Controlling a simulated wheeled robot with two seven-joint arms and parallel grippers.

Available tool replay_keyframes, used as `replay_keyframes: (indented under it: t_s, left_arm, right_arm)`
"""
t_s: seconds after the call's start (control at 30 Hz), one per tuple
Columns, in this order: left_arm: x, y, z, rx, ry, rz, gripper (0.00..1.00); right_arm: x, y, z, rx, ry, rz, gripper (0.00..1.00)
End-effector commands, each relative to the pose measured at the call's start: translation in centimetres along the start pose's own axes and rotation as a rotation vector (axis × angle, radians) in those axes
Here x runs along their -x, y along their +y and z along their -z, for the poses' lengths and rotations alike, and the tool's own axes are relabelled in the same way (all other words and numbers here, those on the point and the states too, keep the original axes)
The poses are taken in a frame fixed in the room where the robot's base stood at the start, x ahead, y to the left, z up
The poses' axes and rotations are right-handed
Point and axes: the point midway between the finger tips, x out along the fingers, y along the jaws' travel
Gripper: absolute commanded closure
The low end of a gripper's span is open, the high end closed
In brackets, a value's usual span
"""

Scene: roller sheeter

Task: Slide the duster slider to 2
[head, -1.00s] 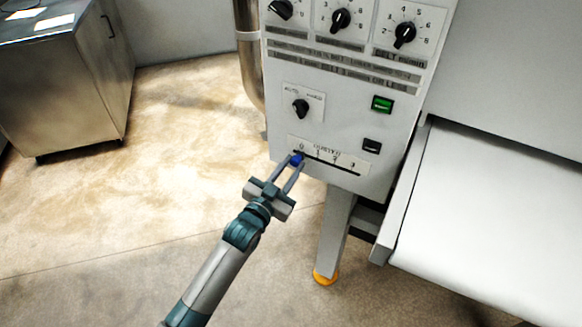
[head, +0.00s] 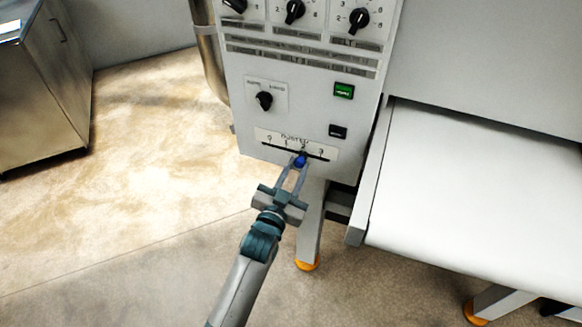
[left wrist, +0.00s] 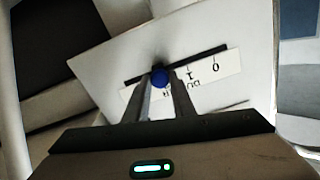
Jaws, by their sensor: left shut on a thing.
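The duster slider's blue knob (head: 300,160) sits on a dark horizontal slot near the bottom of the white control panel (head: 225,85). A label strip (head: 268,137) above the slot reads 0, 1, 2, 3. In the head view the knob is just below the 2. My left gripper (head: 297,168) is shut on the knob, its two fingers reaching up from below. In the left wrist view the blue knob (left wrist: 159,77) is between the fingertips, and the label (left wrist: 205,75) appears upside down, partly hidden by the fingers. My right gripper is not in view.
Above the slider are a green button (head: 344,91), a black button (head: 338,131) and a black selector knob (head: 264,100). A white conveyor bed (head: 470,190) extends to the right. A metal cabinet (head: 45,90) stands at the left. Open floor lies between.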

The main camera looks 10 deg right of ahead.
Motion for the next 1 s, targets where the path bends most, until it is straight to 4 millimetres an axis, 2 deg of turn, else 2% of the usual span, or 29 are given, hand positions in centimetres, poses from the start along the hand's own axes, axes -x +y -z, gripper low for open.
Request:
replay_keyframes:
  t_s: [0.07, 0.1, 0.17, 0.4, 0.67, 0.87, 1.0]
  left_arm:
    - [0.1, 0.0, -0.2, 0.0, -0.004, -0.001, 1.0]
    - [0.1, 0.0, -0.2, 0.0, -0.004, -0.001, 0.7]
    - [0.1, 0.0, -0.2, 0.0, -0.003, 0.0, 0.58]
    - [0.0, 0.0, -0.1, 0.0, -0.001, 0.0, 0.58]
    - [0.8, -0.1, -0.1, 0.0, 0.0, 0.0, 0.58]
    - [3.2, 0.0, -0.2, 0.0, -0.001, 0.0, 0.58]
    - [5.8, 0.0, -0.3, 0.0, -0.002, 0.0, 0.58]
  right_arm:
    - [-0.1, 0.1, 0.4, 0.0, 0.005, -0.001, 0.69]
    - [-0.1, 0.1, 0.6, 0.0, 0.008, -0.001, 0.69]
    - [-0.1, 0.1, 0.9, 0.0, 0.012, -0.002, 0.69]
    - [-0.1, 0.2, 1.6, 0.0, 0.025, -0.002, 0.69]
    - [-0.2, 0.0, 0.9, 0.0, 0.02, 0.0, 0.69]
    - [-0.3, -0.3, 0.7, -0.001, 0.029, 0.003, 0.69]
    - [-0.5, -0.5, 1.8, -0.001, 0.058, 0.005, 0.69]
